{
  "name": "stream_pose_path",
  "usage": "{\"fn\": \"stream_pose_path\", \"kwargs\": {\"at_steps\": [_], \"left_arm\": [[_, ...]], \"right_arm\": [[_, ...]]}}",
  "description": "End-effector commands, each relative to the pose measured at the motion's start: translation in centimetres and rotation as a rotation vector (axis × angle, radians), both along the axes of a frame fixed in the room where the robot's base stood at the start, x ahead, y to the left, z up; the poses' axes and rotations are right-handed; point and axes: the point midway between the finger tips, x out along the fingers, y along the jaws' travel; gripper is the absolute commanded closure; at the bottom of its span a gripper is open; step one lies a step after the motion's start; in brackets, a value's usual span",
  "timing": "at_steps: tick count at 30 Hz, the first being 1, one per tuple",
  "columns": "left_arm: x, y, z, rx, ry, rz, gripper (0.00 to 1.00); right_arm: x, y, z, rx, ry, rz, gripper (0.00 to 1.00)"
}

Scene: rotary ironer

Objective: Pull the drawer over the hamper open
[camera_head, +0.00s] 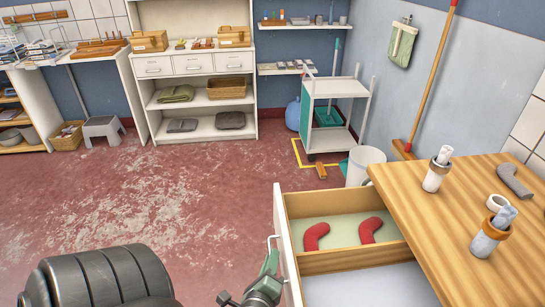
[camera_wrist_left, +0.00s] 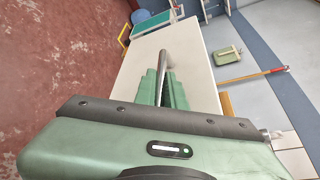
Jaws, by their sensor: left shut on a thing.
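The drawer (camera_head: 279,240) is pulled out from under the wooden worktop, with its white front facing left. Its inside shows a pale green bottom with two red curved pieces (camera_head: 316,236) and a wooden divider. My left gripper (camera_head: 271,262) is shut on the drawer's metal bar handle (camera_head: 270,243) at the outer side of the front. In the left wrist view, the green fingers (camera_wrist_left: 165,88) close around the silver handle (camera_wrist_left: 164,62) against the white drawer front (camera_wrist_left: 198,48). My right gripper is not in view.
The wooden worktop (camera_head: 450,215) carries white bottles (camera_head: 437,172) and a grey curved piece. A white bin (camera_head: 363,165) stands behind the drawer, and a cart (camera_head: 333,110) stands farther back. The red floor left of the drawer is clear.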

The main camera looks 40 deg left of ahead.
Motion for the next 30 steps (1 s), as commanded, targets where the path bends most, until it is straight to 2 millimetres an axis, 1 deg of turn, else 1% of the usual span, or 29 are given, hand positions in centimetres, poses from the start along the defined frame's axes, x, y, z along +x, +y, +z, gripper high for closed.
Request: {"fn": "stream_pose_path", "kwargs": {"at_steps": [1, 2, 10, 13, 17, 24, 27, 30], "left_arm": [[-0.1, 0.0, -0.1, 0.000, 0.003, 0.001, 0.86], [-0.1, 0.0, -0.1, 0.000, 0.003, 0.001, 0.80], [0.0, 0.0, -0.1, 0.000, 0.002, 0.001, 0.80], [-0.3, -0.2, -0.1, -0.001, 0.002, 0.001, 0.80], [-1.7, -1.1, 0.1, -0.002, 0.003, 0.001, 0.80], [-5.1, -3.2, 0.9, -0.003, 0.005, 0.002, 0.80], [-5.9, -3.9, 1.2, -0.002, 0.004, 0.000, 0.80], [-6.4, -4.1, 1.5, 0.000, 0.003, 0.001, 0.80]], "right_arm": [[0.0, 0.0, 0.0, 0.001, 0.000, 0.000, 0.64], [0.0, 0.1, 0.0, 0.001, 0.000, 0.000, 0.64], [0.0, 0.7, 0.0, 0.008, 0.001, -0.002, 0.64], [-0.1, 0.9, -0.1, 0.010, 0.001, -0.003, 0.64], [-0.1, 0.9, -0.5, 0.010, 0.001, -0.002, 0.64], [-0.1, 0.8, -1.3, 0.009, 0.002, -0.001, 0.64], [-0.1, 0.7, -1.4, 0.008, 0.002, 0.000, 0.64], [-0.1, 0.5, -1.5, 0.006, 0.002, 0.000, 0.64]]}}
